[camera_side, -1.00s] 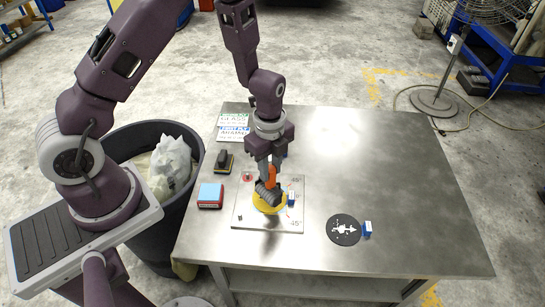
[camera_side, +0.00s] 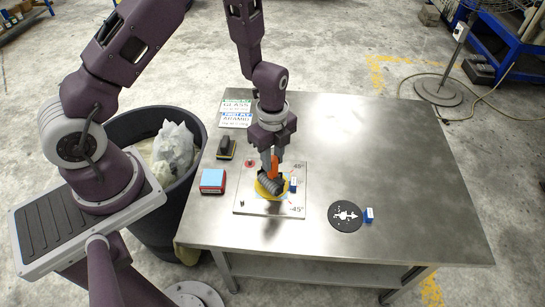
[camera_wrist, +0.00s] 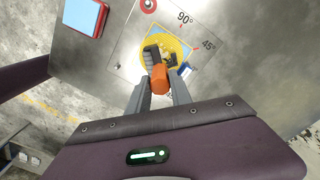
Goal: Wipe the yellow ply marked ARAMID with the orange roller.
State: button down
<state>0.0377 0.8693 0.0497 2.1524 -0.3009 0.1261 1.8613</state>
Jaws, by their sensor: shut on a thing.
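My gripper (camera_side: 270,163) is shut on the orange handle of the roller (camera_side: 272,168) and points down over the plate. The roller's dark grey ribbed head (camera_side: 270,186) is over the yellow ply (camera_side: 259,189) and seems to touch it. In the wrist view the yellow ply (camera_wrist: 147,60) is a round disc, partly hidden by the roller (camera_wrist: 160,79) and my gripper (camera_wrist: 160,88). Its marking cannot be read. The ply lies on a pale square plate (camera_side: 246,207) with angle marks such as 45° and 90°. A light blue patch shows beside the ply.
A black disc with a white splash-like print (camera_side: 345,216) lies to the right, beside a small blue block (camera_side: 368,215). A red-and-blue block (camera_side: 213,181), a black-and-yellow tool (camera_side: 226,149) and label cards (camera_side: 237,113) lie left and behind. The table's right side is clear. A bin (camera_side: 127,125) stands left.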

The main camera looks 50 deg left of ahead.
jog(key=shift+f, duration=0.5)
jog(key=shift+w+a, duration=0.7)
jog(key=shift+a, duration=0.05)
jog(key=shift+s+d+f, duration=0.1)
jog(key=shift+s+d, duration=0.65)
jog(key=shift+r, duration=3.55)
